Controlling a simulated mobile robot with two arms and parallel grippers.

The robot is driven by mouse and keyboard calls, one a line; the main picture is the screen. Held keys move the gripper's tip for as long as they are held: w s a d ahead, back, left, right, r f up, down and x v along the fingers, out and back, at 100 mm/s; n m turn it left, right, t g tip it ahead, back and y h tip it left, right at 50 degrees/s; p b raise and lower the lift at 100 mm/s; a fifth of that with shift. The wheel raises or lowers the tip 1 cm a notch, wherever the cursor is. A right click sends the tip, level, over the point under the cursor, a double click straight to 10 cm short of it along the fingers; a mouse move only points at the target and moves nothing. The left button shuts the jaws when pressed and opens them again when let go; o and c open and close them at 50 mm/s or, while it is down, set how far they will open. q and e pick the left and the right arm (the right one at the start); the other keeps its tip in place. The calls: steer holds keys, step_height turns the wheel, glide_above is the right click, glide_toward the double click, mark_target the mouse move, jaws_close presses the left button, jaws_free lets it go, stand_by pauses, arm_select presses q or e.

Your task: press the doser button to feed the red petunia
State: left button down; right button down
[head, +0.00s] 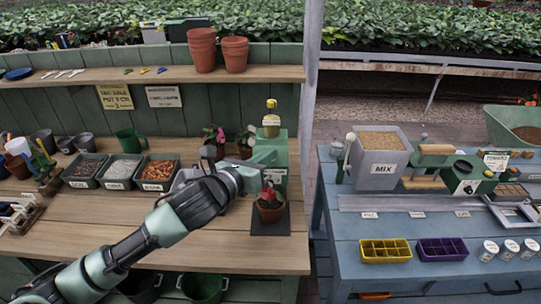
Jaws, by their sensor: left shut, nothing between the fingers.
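The red petunia (268,193) stands upright in a terracotta pot on a dark square pad (284,222) near the right end of the wooden bench. Behind it is the green doser (279,150), with a small yellow-capped bottle (271,120) on top. My left gripper (252,178) is shut and empty, just left of the doser and above and left of the petunia. My wrist covers part of the doser's left side. I cannot make out the button, or whether the fingers touch the doser. My right gripper is out of view.
Potted flowers (214,140) stand behind my wrist. A post (311,80) rises between this bench and the blue table (360,228). The front of the wooden bench is clear.

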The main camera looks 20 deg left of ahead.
arm_select(q)
steer(key=shift+w+f, duration=0.1)
stand_by(0.3)
steer(key=shift+w+a+f, duration=0.1)
steer(key=shift+w+f, duration=0.1)
steer(key=shift+w+a+f, duration=0.1)
steer(key=shift+w+f, duration=0.3)
steer(key=shift+f, duration=0.1)
stand_by(1.2)
steer(key=shift+r, duration=0.1)
steer(key=shift+s+d+r+p, duration=0.2)
steer(key=shift+s+r+p, duration=0.45)
steer(key=shift+p, duration=0.1)
